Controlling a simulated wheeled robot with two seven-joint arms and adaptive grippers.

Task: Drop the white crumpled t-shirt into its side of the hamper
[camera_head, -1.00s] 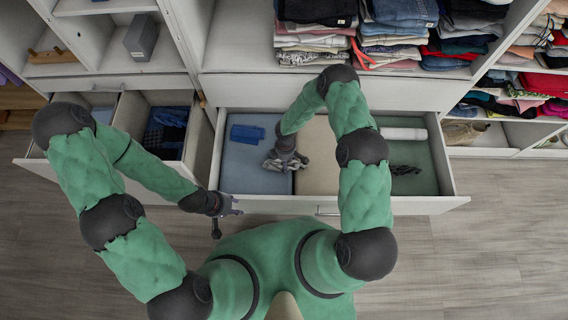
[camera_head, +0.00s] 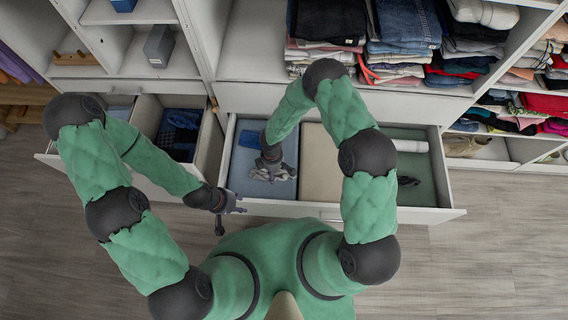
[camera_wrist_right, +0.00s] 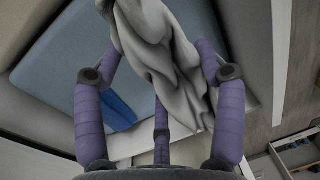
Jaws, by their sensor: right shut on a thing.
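The white crumpled t-shirt (camera_wrist_right: 165,55) hangs from my right gripper (camera_wrist_right: 160,105), whose purple fingers are closed around it in the right wrist view. In the head view, this gripper (camera_head: 270,165) holds the greyish-white cloth (camera_head: 278,175) over the blue left section of the wide open drawer. My left gripper (camera_head: 230,206) is empty, fingers spread, in front of that drawer's left corner. The pulled-out hamper (camera_head: 208,150) is to the left, split in two: its right side holds dark blue clothes (camera_head: 180,128). Its left side is partly hidden by my left arm.
The wide drawer (camera_head: 380,213) has blue, beige and green sections. A blue item (camera_wrist_right: 118,112) lies in the blue section; a white roll (camera_head: 410,146) and a dark item (camera_head: 408,181) lie in the green one. Folded clothes (camera_head: 400,45) fill shelves behind. Floor in front is clear.

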